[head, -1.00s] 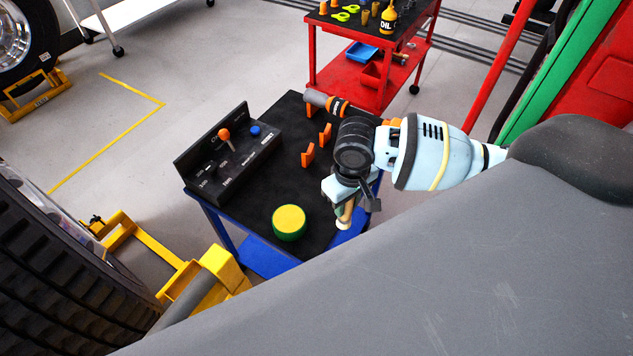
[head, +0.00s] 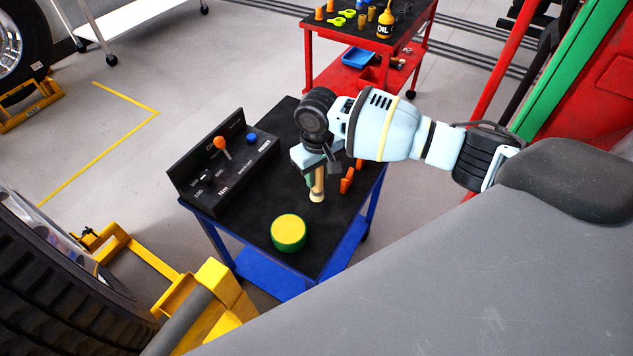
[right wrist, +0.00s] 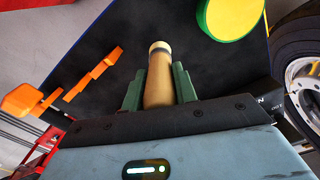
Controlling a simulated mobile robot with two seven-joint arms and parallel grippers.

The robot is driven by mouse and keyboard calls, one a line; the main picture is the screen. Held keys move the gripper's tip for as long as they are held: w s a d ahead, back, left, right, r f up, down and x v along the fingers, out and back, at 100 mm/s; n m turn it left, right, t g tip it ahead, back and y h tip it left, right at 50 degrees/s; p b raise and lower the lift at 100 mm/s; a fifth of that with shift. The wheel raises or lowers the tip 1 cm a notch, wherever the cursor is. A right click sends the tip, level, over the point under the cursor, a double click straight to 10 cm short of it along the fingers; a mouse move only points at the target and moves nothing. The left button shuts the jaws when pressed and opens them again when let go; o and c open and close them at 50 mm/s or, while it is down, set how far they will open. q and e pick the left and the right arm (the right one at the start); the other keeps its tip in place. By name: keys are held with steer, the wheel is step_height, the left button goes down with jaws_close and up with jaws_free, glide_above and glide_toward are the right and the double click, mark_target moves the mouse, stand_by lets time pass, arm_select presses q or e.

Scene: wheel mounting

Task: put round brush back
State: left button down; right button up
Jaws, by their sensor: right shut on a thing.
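The round brush (head: 319,187) is a tan cylinder with a dark band and a pale end. My right gripper (head: 312,174) is shut on it and holds it over the black top of the blue cart (head: 248,226), with the pale end pointing down. The right wrist view shows the brush (right wrist: 159,82) between the two green fingers; its other end is hidden by the gripper. Orange upright holders (head: 347,180) stand on the cart just right of the gripper, partly hidden by my arm. My left gripper is not in view.
A round yellow and green thing (head: 288,231) sits on the cart's front part. A black control box (head: 222,165) with an orange-knobbed lever lines its left side. A red cart (head: 330,50) stands behind. A tyre (head: 60,275) and yellow stand (head: 205,292) are front left.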

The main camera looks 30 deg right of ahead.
mark_target(317, 183)
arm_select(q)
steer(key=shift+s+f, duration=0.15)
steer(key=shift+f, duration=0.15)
arm_select(e)
steer(key=shift+w+f, duration=0.1)
steer(key=shift+f, duration=1.7)
steer(key=shift+f, duration=0.15)
steer(key=o, duration=1)
steer(key=shift+c, duration=0.2)
step_height(317, 183, up, 11)
steer(key=shift+r+p, duration=0.1)
steer(key=shift+p, duration=0.55)
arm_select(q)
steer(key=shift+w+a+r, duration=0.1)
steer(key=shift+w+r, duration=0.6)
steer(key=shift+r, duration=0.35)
arm_select(e)
steer(key=shift+r, duration=0.55)
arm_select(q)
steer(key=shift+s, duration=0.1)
